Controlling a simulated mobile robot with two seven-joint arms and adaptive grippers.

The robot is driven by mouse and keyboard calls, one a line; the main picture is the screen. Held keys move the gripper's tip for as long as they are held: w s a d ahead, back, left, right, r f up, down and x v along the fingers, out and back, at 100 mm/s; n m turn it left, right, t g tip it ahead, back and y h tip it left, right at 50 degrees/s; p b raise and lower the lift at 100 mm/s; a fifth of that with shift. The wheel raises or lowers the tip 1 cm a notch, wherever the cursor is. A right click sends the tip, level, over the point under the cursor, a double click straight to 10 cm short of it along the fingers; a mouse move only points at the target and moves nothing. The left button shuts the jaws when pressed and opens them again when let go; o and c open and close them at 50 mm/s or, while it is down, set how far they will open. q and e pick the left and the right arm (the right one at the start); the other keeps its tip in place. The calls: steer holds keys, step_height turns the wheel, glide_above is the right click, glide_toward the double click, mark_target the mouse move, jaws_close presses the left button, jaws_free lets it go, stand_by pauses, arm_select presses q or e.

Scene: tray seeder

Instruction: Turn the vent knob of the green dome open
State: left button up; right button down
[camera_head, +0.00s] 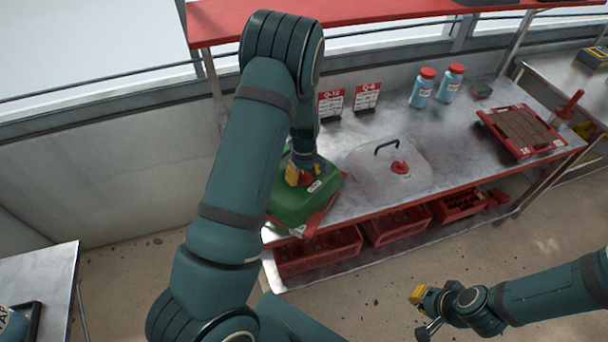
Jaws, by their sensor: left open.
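The green dome (290,206) sits on a red tray at the left end of the metal bench. Its red vent knob (305,180) shows as a small patch on top, mostly hidden by my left gripper. My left gripper (299,179), with yellow fingertips, is pointed down at the knob from above. Its jaws are open; I cannot tell whether they touch the knob. How far the knob is turned cannot be seen. My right gripper (417,297) is held low in front of the bench, apart from everything; its jaw opening is unclear.
A clear dome (413,178) with a red knob and dark handle stands right of the green dome. Behind are two label cards (367,96) and two blue bottles (421,93). A soil-filled red tray (497,119) lies at the right. Red crates (320,258) sit below.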

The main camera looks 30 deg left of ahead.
arm_select(q)
steer(key=shift+o, duration=0.3)
steer(key=shift+f, duration=0.1)
jaws_close()
steer(key=shift+m, duration=0.4)
steer(key=m+b, duration=0.2)
steer(key=m, duration=0.3)
steer(key=shift+s+f+m, duration=0.1)
steer(key=shift+m, duration=0.2)
steer(key=m+b, duration=0.1)
steer(key=m, duration=0.4)
steer(key=shift+a, duration=0.1)
steer(key=shift+m, duration=0.4)
steer(key=shift+c, duration=0.3)
jaws_free()
